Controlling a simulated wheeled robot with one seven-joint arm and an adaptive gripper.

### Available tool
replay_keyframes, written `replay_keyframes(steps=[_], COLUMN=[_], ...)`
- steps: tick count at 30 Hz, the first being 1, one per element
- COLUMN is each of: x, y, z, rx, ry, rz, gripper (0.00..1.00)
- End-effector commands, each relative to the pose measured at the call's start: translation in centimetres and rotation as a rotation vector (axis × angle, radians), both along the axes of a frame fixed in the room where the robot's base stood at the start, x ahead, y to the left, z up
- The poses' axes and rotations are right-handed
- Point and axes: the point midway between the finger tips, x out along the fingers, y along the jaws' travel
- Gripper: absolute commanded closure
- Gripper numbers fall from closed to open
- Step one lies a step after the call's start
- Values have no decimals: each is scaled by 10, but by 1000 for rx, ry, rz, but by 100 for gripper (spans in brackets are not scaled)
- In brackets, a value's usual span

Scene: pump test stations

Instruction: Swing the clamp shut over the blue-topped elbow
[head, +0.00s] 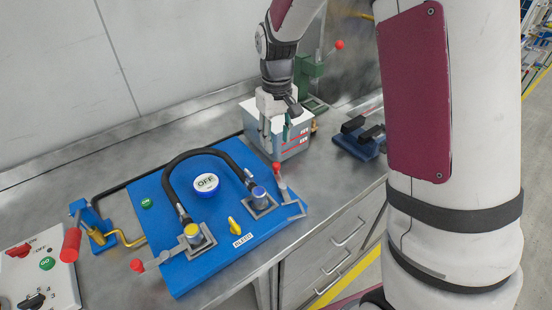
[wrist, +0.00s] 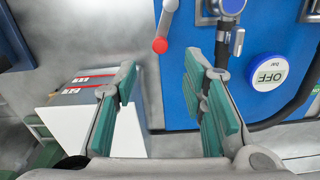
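The blue-topped elbow (head: 259,193) stands in a metal seat on the blue panel, at one end of a black hose. Its clamp (head: 282,188), a metal lever with a red ball, stands to the right of the elbow, swung off it. In the wrist view the clamp's red ball (wrist: 160,46) shows just beyond the fingertips, and the elbow (wrist: 229,6) is partly cut off at the top. My gripper (head: 275,138) is open with empty green-padded fingers (wrist: 160,72). It is behind the clamp, in front of a grey box, touching neither elbow nor clamp.
The grey box (head: 292,146) with red labels stands close to my fingers. The panel (head: 180,277) bears an OFF gauge (head: 206,183), a yellow valve (head: 234,226), a yellow-topped elbow (head: 193,232) and another red-balled clamp (head: 137,265). A dark blue device (head: 357,144) sits at right.

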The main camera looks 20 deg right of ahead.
Motion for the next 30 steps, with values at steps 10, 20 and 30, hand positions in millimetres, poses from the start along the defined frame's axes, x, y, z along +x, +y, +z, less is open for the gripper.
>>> replay_keyframes(steps=[10, 20, 30], x=[-1, 0, 0], y=[0, 0, 0], z=[-63, -84, -84], rx=[0, 0, 0], ry=[3, -1, -1], rz=[-1, 0, 0], gripper=[62, 62, 89])
